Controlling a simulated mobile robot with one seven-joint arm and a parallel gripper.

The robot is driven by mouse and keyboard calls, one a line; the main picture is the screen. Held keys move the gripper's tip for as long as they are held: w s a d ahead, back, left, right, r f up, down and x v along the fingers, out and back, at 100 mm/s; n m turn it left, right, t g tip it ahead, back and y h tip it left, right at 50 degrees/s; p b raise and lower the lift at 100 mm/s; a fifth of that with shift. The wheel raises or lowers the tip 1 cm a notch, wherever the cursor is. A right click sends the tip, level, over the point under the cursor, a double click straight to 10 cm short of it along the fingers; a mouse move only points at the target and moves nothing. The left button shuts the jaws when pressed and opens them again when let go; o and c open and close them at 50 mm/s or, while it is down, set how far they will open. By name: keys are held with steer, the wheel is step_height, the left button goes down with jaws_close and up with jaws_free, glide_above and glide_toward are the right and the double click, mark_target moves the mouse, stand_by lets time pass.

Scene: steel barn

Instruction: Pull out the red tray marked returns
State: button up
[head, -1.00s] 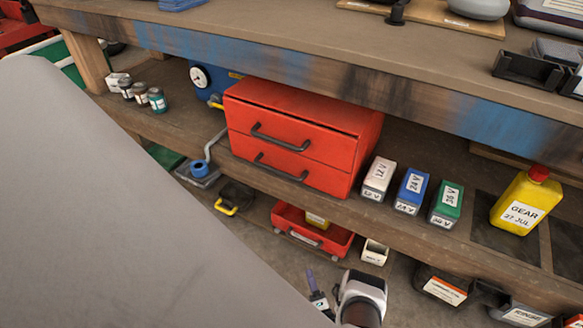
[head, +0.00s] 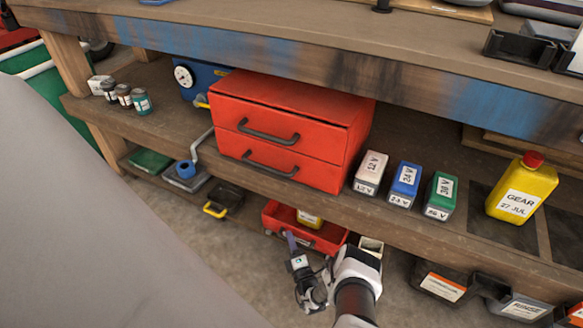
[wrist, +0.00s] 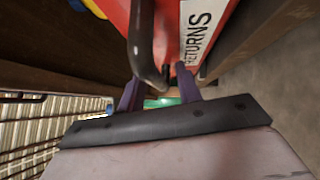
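The red tray (head: 328,243) sits low under the workbench's bottom shelf, with a yellow item inside. In the wrist view its red front (wrist: 168,25) fills the top middle, with a white label (wrist: 195,35) reading RETURNS. A dark bar handle (wrist: 141,35) stands out from that front. My gripper (head: 289,238) is at the tray's front left in the head view. In the wrist view its purple fingers (wrist: 159,90) are apart, and the near end of the handle shows between them. I cannot tell whether they touch it.
A red two-drawer cabinet (head: 280,130) with similar dark handles stands on the shelf above. A dark bin with a yellow handle (head: 223,200) is left of the tray, and a small pale box (head: 371,245) is right. Open floor (head: 220,260) lies in front.

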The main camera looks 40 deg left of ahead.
jaws_close()
steer(key=shift+s, duration=0.15)
stand_by(0.4)
